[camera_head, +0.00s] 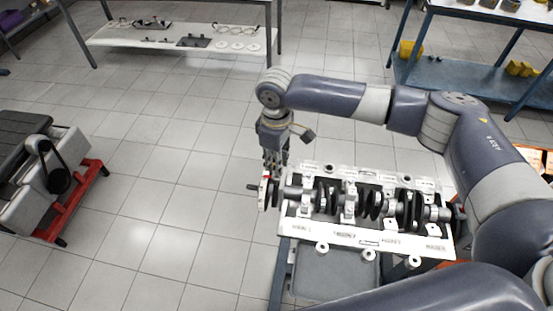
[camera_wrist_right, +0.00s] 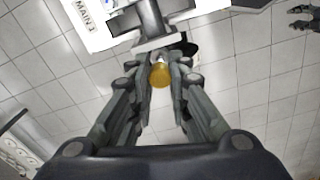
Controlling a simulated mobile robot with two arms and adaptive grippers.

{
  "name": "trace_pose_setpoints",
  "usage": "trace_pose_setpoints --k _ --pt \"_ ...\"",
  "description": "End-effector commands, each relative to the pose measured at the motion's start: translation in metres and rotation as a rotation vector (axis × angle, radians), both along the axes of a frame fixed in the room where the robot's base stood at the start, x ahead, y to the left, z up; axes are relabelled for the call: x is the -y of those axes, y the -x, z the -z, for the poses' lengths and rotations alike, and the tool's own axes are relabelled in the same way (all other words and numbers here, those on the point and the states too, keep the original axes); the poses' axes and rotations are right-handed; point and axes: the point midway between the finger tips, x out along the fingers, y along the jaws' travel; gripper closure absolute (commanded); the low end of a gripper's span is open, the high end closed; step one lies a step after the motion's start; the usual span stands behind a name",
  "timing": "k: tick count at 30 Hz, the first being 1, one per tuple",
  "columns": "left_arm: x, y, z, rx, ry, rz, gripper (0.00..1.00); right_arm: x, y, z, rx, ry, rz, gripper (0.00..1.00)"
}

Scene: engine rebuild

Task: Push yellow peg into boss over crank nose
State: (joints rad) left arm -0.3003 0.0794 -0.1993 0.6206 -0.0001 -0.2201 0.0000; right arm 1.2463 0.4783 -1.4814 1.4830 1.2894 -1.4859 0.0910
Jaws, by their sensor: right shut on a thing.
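The crankshaft (camera_head: 350,202) lies in the white engine block (camera_head: 350,235). At its left end, the nose, a pale upright piece with a red mark (camera_head: 264,188) and a dark disc are seen. My right gripper (camera_head: 273,168) points down just above this end. In the right wrist view, its fingers (camera_wrist_right: 160,80) are shut around the yellow peg (camera_wrist_right: 160,75), whose round end shows. I cannot tell whether the peg is inside the boss. The peg is hidden in the head view.
A grey tray (camera_head: 335,280) is at the front of the block's stand. A red stand with a grey unit (camera_head: 70,195) is at left. Shelves (camera_head: 180,38) stand at the back, and a blue shelf (camera_head: 470,78) is at back right. Floor left of the block is clear.

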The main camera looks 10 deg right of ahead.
Motion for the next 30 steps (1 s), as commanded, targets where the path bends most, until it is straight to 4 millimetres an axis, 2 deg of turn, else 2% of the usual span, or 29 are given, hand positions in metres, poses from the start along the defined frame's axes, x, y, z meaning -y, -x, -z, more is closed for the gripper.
trace_pose_setpoints --k 30 --pt "-0.001 0.0 0.004 -0.001 -0.001 0.001 0.6 0.0 0.0 0.016 0.0 -0.001 0.0 1.0"
